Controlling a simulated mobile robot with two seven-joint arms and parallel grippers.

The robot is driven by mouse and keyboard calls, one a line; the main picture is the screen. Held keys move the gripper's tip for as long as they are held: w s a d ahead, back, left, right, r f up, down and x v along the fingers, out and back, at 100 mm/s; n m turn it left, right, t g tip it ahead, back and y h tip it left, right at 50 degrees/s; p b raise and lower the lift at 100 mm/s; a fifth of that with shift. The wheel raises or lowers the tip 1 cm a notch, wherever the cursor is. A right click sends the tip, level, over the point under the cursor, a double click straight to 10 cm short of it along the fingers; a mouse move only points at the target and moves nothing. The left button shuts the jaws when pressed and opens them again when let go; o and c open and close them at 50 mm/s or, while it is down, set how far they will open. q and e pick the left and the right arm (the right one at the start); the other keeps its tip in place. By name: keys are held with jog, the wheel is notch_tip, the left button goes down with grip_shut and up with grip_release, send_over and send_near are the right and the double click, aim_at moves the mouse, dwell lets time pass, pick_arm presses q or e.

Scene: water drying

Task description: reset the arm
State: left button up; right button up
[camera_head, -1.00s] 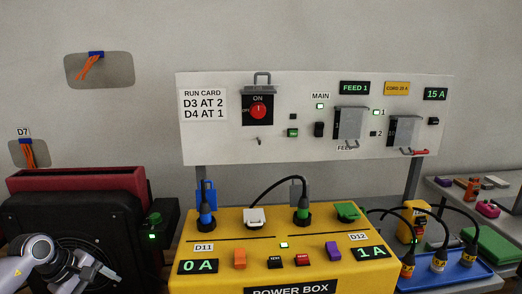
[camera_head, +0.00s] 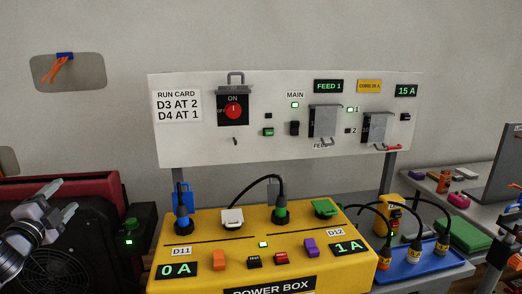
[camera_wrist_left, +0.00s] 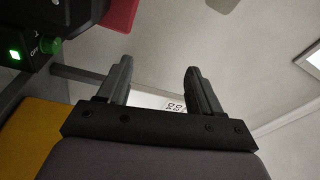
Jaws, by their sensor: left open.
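My left gripper (camera_head: 62,200) is at the lower left of the head view, in front of the red-topped black fan unit. In the left wrist view its two fingers (camera_wrist_left: 161,80) are wide apart with nothing between them. The yellow power box (camera_head: 205,256) stands to its right, clear of the gripper. My right gripper does not show clearly in any view.
A small black box with a green light (camera_head: 131,236) stands between the left gripper and the power box; it also shows in the left wrist view (camera_wrist_left: 27,47). A white switch panel (camera_head: 210,145) stands behind. A blue tray (camera_head: 408,272) with plugs lies at right.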

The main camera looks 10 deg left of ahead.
pick_arm(q)
notch_tip(320, 180, down, 5)
jog(key=a+n+g+y, duration=0.2)
jog(key=n+g, duration=0.1)
jog(key=n, duration=0.5)
jog(key=s+d+f+g+h, duration=0.1)
jog(key=s+d+f, duration=0.2)
jog(key=d+f, duration=0.25)
jog(key=s+d+f+h, duration=0.2)
jog(key=s+d+f, duration=0.1)
jog(key=d+f, duration=0.3)
jog(key=s+d+f+g+h, duration=0.1)
jog(key=s+d+f, duration=0.2)
jog(key=d+f, duration=0.3)
jog(key=s+d+f+n+g+h+p, duration=0.1)
jog(key=s+d+f, duration=0.2)
jog(key=s+d, duration=0.6)
jog(key=s+d+f+n+g+h+p, duration=0.2)
jog(key=s+d+f, duration=0.2)
jog(key=s+d, duration=0.5)
jog(key=shift+s+d+f, duration=0.2)
jog(key=shift+s+d, duration=0.15)
jog(key=shift+d, duration=0.2)
